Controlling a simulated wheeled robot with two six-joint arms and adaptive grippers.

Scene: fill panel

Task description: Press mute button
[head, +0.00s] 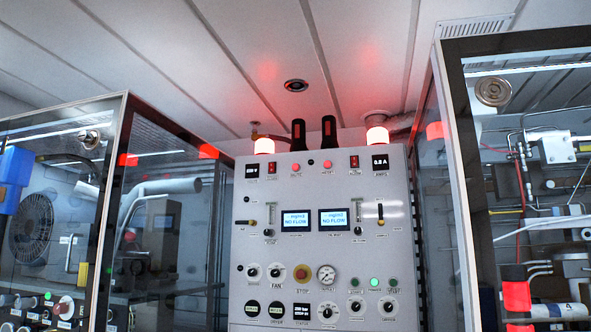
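A light grey control panel (327,195) stands upright in the middle of the head view. Near its top are two small red round buttons, a left one (295,167) and a right one (327,164). Each has a small label beneath it; the left label looks like "MUTE", but the print is too small to read surely. Neither button is covered. Neither of my grippers can be seen, and nothing touches the panel face.
Two red lamps glow on the panel top, left (264,146) and right (377,136). Two displays, left (297,221) and right (333,219), read "NO FLOW". Glass-sided cabinets flank the panel, left (118,150) and right (447,110).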

